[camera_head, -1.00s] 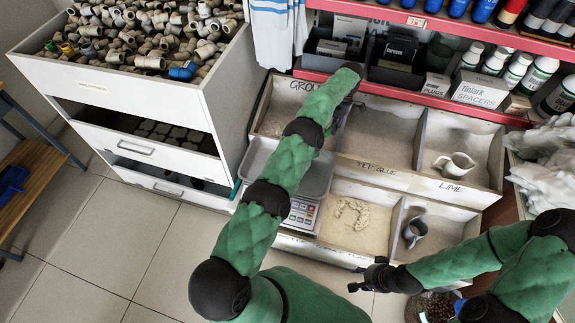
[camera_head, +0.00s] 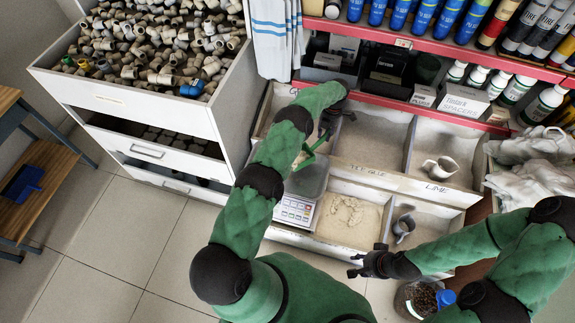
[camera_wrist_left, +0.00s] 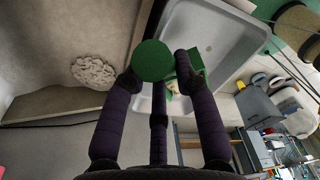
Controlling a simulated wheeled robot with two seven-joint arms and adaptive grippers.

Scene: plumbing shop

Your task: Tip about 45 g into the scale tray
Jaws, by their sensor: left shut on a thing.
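The scale has a grey tray (camera_head: 308,180) and a keypad panel (camera_head: 293,211) in front of it. My left gripper (camera_head: 328,128) is above the far end of the tray, shut on a green tool, perhaps a scoop (camera_head: 304,157). In the left wrist view the tool shows as a round green face (camera_wrist_left: 152,60) and a smaller green part between my fingers, over the tray (camera_wrist_left: 222,28). I cannot see what it holds. A bin of pale powder with a clump (camera_head: 345,211) is right of the scale. My right gripper (camera_head: 356,265) is empty and looks open.
More powder bins stand behind, with a pale jug (camera_head: 442,169) in the lime bin and a grey jug (camera_head: 404,226) in the front right bin. A drawer cabinet of pipe fittings (camera_head: 150,45) stands left. A red shelf edge (camera_head: 440,48) is above the bins.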

